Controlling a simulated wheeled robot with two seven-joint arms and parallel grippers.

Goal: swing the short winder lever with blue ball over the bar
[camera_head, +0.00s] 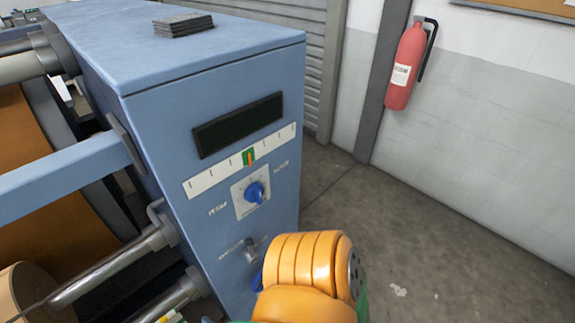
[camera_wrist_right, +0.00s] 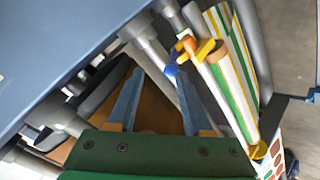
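A small blue piece (camera_wrist_right: 170,69), possibly the lever's blue ball, shows in the wrist view just beyond my right gripper (camera_wrist_right: 157,88). The gripper's two blue-grey fingers are spread wide apart with nothing gripped between them. In the head view a short metal stub (camera_head: 250,251) sits on the cabinet's end face, and a bit of blue (camera_head: 258,281) below it is mostly hidden by my orange arm. The lever's shaft is not clear. A metal bar (camera_head: 112,268) runs out from the cabinet at lower left. My left gripper is in neither view.
The blue machine cabinet (camera_head: 285,80) carries a dark display (camera_head: 238,124) and a blue knob (camera_head: 254,192). In the wrist view, striped rolls (camera_wrist_right: 232,95) and a yellow part (camera_wrist_right: 206,48) stand close by the right finger. Floor (camera_head: 400,230) to the right is clear.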

